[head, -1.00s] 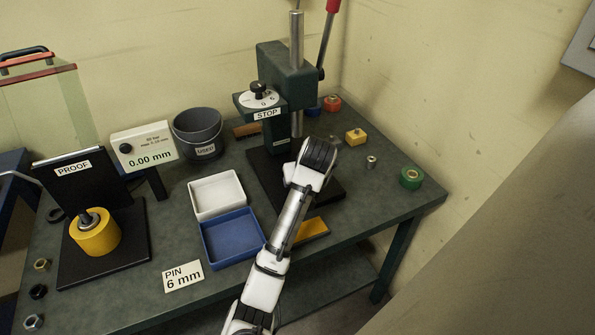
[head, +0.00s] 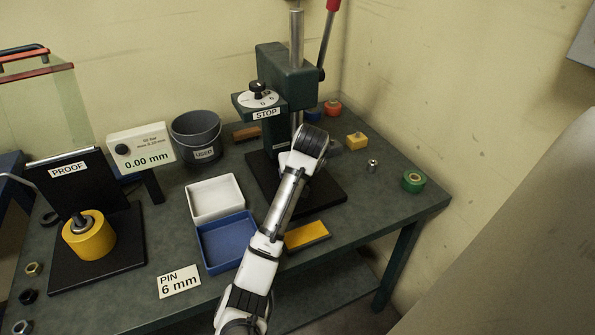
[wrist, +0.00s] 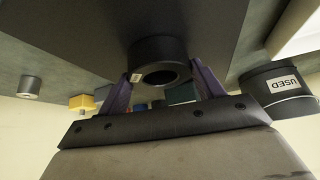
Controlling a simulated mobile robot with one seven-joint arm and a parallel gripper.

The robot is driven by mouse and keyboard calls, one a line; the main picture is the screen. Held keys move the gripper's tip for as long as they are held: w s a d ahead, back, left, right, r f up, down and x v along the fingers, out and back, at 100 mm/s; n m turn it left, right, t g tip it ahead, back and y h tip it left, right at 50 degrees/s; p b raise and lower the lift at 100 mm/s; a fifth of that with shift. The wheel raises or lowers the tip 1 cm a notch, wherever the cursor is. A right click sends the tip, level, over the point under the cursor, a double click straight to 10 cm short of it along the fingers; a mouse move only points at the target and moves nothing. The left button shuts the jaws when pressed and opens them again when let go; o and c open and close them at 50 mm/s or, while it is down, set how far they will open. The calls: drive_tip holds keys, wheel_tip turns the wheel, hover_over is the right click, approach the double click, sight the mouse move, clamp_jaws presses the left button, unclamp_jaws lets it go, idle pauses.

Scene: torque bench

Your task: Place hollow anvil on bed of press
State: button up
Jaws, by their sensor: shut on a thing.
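The hollow anvil (wrist: 158,50) is a dark grey ring with a round bore, seen in the wrist view between the two purple fingers. My gripper (wrist: 160,82) is shut on it. The black bed of the press (head: 325,193) shows in the head view under my arm, and as a large dark plate (wrist: 205,22) close to the anvil in the wrist view. I cannot tell whether the anvil touches the bed. The green press (head: 288,75) stands behind my arm. In the head view my arm hides the gripper and anvil.
Right of the press are a yellow block (head: 357,141), a small metal part (head: 372,166) and a green roll (head: 413,181). A white tray (head: 190,208), blue tray (head: 203,258) and USED bucket (head: 196,132) stand left. A yellow bar (head: 308,236) lies in front of the bed.

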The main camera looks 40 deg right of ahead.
drive_tip(key=o, duration=1.6)
drive_tip(key=shift+c, duration=0.2)
drive_tip(key=p+v, duration=0.5)
drive_tip(key=v, duration=0.7)
